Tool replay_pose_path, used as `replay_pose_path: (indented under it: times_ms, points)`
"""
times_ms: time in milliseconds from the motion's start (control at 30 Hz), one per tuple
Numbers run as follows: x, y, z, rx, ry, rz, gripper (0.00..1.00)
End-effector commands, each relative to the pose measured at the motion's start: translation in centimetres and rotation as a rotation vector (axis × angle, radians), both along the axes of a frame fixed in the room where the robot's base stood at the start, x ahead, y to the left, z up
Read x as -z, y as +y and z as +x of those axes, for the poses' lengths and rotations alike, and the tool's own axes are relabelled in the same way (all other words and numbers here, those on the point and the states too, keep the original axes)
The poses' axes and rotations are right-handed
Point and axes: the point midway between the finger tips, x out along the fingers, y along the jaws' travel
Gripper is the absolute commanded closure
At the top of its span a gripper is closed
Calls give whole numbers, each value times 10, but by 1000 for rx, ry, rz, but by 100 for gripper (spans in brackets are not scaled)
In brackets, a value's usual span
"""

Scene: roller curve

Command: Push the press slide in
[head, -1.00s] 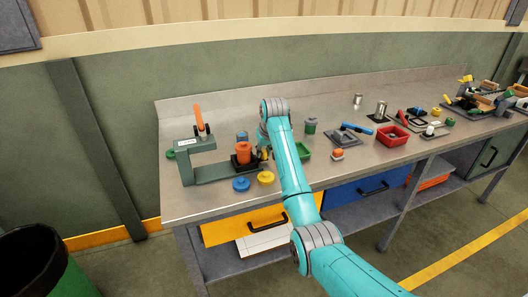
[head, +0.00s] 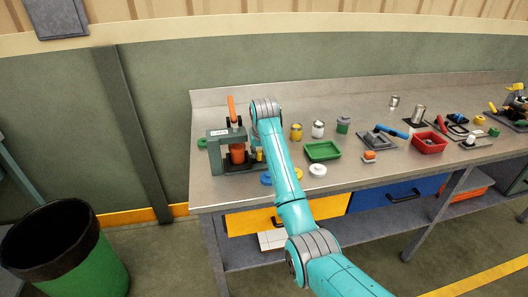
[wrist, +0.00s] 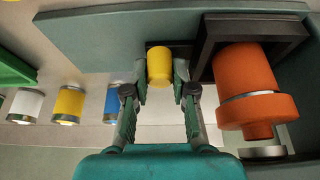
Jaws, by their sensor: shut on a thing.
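The press (head: 213,142) is a dark green C-shaped frame with an orange lever (head: 232,110), standing at the left end of the bench. My gripper (wrist: 160,82) is shut on the yellow knob (wrist: 160,63) beside the slide block. In the head view my arm partly hides the gripper.
Blue (head: 266,179) and white (head: 318,170) round pieces lie near the front edge. A red bin (head: 429,142) stands farther right.

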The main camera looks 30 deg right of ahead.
Motion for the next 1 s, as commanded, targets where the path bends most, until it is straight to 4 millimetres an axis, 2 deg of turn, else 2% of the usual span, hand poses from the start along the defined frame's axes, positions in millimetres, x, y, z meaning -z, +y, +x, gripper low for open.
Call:
replay_pose_path:
  times_ms: [67, 100, 133, 400, 533, 667, 1000]
  points:
    - [-1, 5, 2, -7, -3, 4, 100]
    - [-1, 5, 2, -8, -3, 5, 72]
    - [-1, 5, 2, -8, -3, 5, 65]
    - [-1, 4, 1, -7, -3, 4, 64]
    - [-9, 5, -1, -7, -5, 3, 64]
    - [-27, 7, -8, -7, -6, 3, 64]
    - [-87, 14, -33, -7, -5, 3, 64]
